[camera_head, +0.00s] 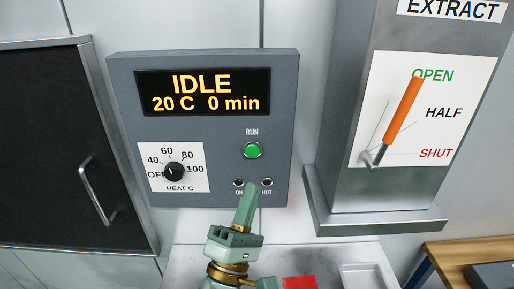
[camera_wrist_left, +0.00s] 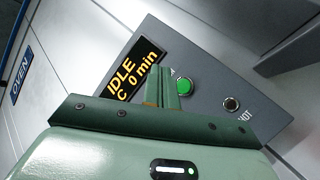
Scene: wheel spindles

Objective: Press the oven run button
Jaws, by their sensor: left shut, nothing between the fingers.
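The green run button (camera_head: 253,150) sits under the word RUN on the grey oven control panel (camera_head: 215,125). It also shows in the left wrist view (camera_wrist_left: 184,87), just right of my fingertips. The panel display (camera_head: 203,92) reads IDLE, 20 C, 0 min. My left gripper (camera_head: 251,187) is shut and empty. In the head view its tips point up, below the button and over the gap between the ON and HOT lamps. The tips look apart from the button, though the exact distance to the panel cannot be told. My right gripper is not in view.
A heat dial (camera_head: 175,171) on the panel points toward OFF. A dark oven door (camera_head: 65,150) with a handle is at left. An extract lever (camera_head: 402,110) with an orange grip stands at right. A red block (camera_head: 299,283) and a white tray (camera_head: 366,276) lie below.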

